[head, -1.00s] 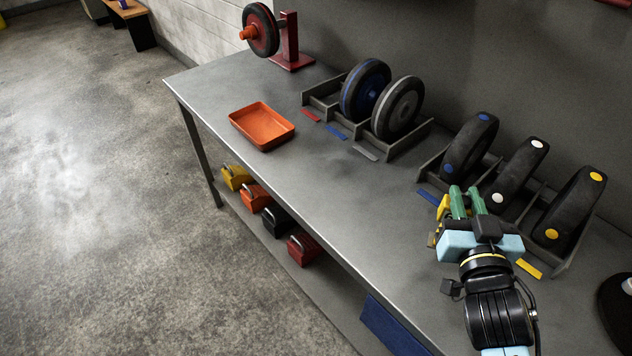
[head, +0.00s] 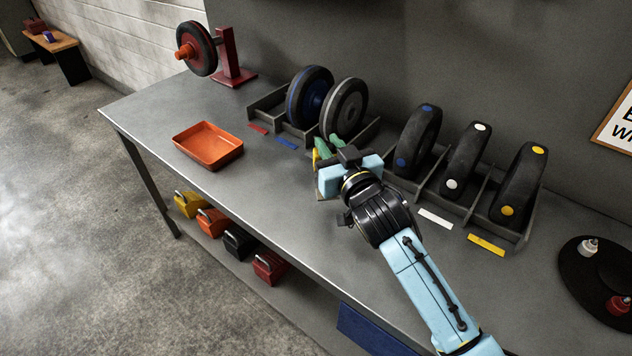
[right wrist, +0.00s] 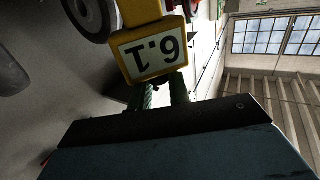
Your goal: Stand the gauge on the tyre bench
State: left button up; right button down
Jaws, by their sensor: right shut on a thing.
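The gauge is a yellow block with a white number face. It fills the top middle of the right wrist view (right wrist: 160,52), where its digits appear upside down. In the head view only a small yellow part of it (head: 316,160) shows beside the green fingers. My right gripper (head: 328,148) is shut on the gauge over the grey tyre bench (head: 255,195), in front of the rack with the blue and grey wheels. I cannot tell whether the gauge touches the bench top. My left gripper is not in view.
An orange tray (head: 208,146) lies left of the gripper. A red stand (head: 232,65) holds a wheel at the far end. A rack of dotted tyres (head: 465,160) stands to the right, with a black round plate (head: 590,300) beyond. The bench between tray and gripper is clear.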

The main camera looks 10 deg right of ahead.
notch_tip(320, 180, down, 2)
jog(key=shift+f, duration=0.25)
jog(key=shift+f+b, duration=0.7)
jog(key=shift+f, duration=1.3)
jog(key=c, duration=1.8)
grip_release()
jog(key=shift+f, duration=0.15)
jog(key=o, duration=0.5)
